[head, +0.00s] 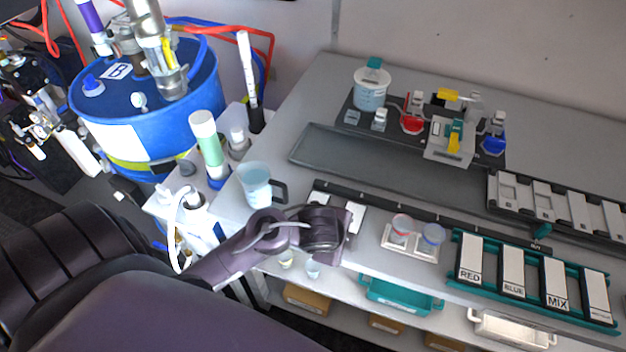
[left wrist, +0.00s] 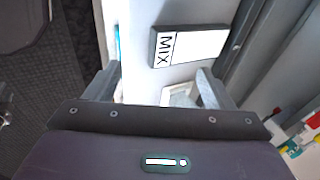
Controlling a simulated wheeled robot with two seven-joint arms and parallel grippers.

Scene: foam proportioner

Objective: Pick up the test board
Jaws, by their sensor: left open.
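A white test board (left wrist: 190,45) with a dark edge and the label MIX lies on the bench in the left wrist view, just beyond my fingers. My left gripper (left wrist: 155,88) is open and empty, its two grey fingers wide apart and short of the board. In the head view my left gripper (head: 338,215) hangs over the front left of the bench, left of a cup holder; it hides most of what lies beneath. My right gripper is not in view.
Two small cups sit in a white holder (head: 408,253). A teal rack (head: 455,262) holds boards labelled RED, BLUE, MIX and one unreadable. A clear jug (head: 255,183) stands left of my gripper. Behind are a long grey tray (head: 375,165) and a beaker (head: 370,92).

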